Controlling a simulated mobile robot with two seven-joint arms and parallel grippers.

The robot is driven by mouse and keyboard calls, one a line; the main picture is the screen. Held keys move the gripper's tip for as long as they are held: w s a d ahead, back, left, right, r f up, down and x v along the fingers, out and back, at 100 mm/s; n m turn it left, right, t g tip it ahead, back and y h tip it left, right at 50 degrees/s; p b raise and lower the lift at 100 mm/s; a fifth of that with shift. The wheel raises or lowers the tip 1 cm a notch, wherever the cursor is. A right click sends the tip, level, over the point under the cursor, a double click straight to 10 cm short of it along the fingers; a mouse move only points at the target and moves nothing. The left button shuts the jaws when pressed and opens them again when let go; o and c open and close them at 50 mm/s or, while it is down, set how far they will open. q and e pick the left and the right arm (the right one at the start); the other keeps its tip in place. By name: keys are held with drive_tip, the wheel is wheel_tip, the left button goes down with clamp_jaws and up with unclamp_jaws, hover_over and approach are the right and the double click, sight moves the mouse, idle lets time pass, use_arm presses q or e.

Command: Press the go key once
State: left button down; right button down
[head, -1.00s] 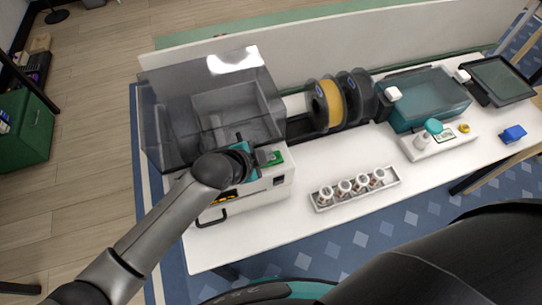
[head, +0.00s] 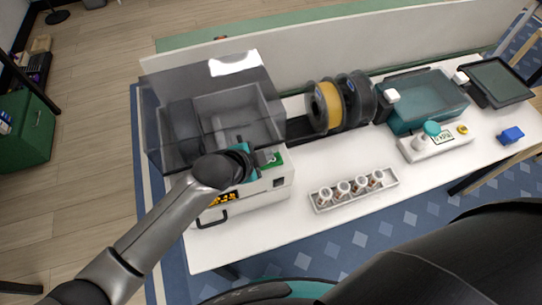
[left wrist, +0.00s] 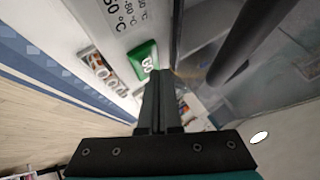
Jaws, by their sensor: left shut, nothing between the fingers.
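The go key looks to be the green key (head: 273,159) on the top front panel of the white machine (head: 262,190) with a smoky clear hood. In the left wrist view the green key (left wrist: 143,60) has white marking and lies just beyond and left of my fingertips. My left gripper (head: 256,160) is shut and empty, beside the key's left side in the head view. Its closed fingers (left wrist: 158,85) point toward the panel in the left wrist view. Whether they touch anything cannot be told. My right gripper is not in view.
The smoky hood (head: 215,95) rises close behind the gripper. Two spools (head: 327,105) stand right of the machine. A tray with several small cylinders (head: 352,190) lies in front of them. A teal bin (head: 430,100) is farther right. The table front is clear.

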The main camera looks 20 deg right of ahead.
use_arm(q)
wheel_tip(320, 180, up, 6)
drive_tip(key=p, duration=0.6)
drive_tip(key=shift+f, duration=0.1)
idle(0.8)
